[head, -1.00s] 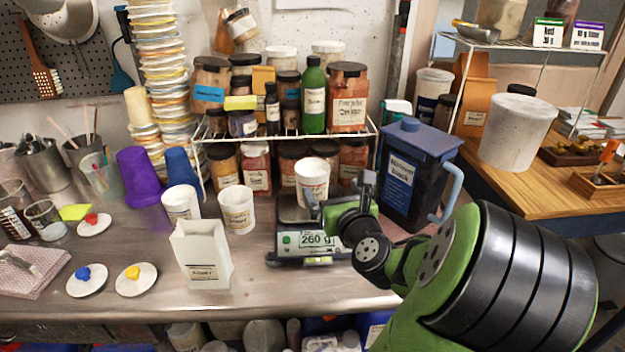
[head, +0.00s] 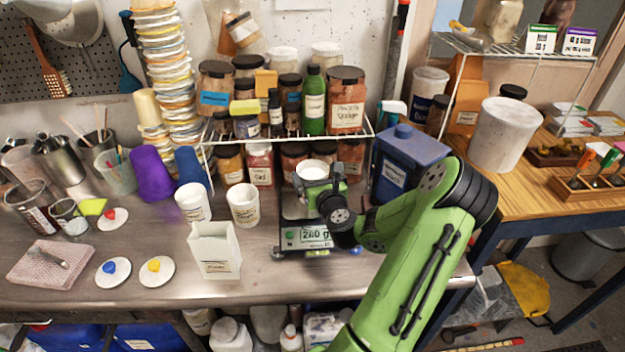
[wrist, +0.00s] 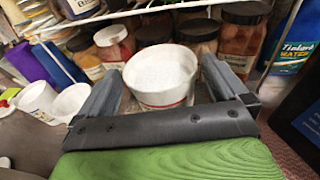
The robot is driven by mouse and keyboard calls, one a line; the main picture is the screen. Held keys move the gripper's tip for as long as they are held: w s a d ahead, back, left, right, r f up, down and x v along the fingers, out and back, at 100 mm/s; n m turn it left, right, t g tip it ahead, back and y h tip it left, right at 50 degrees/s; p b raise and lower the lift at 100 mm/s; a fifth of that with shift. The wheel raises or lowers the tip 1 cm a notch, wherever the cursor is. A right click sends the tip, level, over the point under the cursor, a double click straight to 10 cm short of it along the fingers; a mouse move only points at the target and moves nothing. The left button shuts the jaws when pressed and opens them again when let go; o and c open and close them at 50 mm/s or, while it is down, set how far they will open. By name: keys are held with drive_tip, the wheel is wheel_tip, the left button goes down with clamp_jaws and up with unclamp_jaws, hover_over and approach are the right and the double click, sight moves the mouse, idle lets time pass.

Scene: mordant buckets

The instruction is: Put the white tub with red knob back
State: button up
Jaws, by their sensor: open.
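A white tub (head: 313,170) with pale contents stands at the digital scale (head: 308,236), partly hidden by my gripper (head: 322,186). In the wrist view the tub (wrist: 160,76) is between the two fingers of my gripper (wrist: 161,88), which is open. I cannot tell whether a finger touches it. A reddish mark shows low on its side. A white lid with a red knob (head: 113,218) lies at the left of the steel bench. Two other white tubs, one (head: 192,203) beside the other (head: 243,204), stand left of the scale.
Lids with blue (head: 112,271) and yellow (head: 156,271) knobs lie near the bench front. A white paper bag (head: 215,252) stands left of the scale. A wire rack (head: 287,137) of jars stands close behind, and a dark blue bin (head: 408,162) stands to the right.

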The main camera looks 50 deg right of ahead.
sight(309, 163)
drive_tip(key=x, duration=0.3)
drive_tip(key=shift+w+d+f+p, duration=0.1)
drive_tip(key=shift+w+d+p, duration=0.05)
drive_tip(key=shift+w+p, duration=0.15)
drive_tip(key=shift+s, duration=0.2)
drive_tip(key=shift+c, duration=0.2)
drive_tip(key=c, duration=1.4)
drive_tip(key=shift+o, duration=0.2)
wheel_tip(309, 163, up, 10)
drive_tip(key=p, duration=0.5)
